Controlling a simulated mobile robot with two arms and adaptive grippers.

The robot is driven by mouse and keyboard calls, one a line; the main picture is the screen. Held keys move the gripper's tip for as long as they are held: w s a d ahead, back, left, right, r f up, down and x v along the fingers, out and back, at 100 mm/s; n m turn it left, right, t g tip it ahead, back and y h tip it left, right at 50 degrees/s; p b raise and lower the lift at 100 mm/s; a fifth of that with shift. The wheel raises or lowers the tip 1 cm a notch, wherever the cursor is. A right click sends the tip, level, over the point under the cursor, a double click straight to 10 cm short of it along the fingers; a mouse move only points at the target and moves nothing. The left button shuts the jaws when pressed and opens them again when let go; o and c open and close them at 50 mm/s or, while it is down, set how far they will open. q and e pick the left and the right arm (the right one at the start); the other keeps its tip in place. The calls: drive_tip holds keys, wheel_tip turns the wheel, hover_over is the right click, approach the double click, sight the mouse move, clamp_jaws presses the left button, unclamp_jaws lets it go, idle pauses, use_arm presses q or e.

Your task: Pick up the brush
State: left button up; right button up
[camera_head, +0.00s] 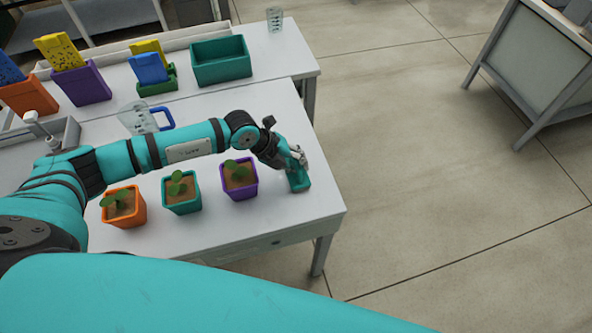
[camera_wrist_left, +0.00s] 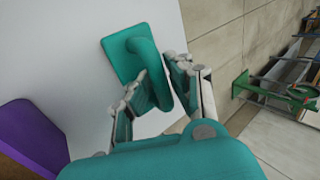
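The brush (camera_head: 300,183) is teal, with a flat rectangular plate and a raised handle. It lies near the right edge of the white table. In the left wrist view the brush (camera_wrist_left: 122,62) shows its plate on the white top and its handle pointing toward my gripper. My left gripper (camera_head: 294,158) is at the brush from above. In the left wrist view the left gripper (camera_wrist_left: 157,72) has its fingers apart, one on each side of the handle; firm contact does not show. My right gripper is not in view.
Orange (camera_head: 124,207), teal (camera_head: 181,200) and purple (camera_head: 239,187) plant pots stand left of the brush. A clear jug with a blue handle (camera_head: 140,118) stands behind my arm. A green bin (camera_head: 220,65) is at the back. The table's right edge is close to the brush.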

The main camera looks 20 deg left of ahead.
sight(296, 162)
use_arm(q)
clamp_jaws()
idle(0.3)
wheel_tip(296, 162, up, 9)
drive_tip(key=shift+f+b, duration=0.1)
drive_tip(key=shift+b, duration=0.75)
drive_tip(key=shift+r, duration=0.65)
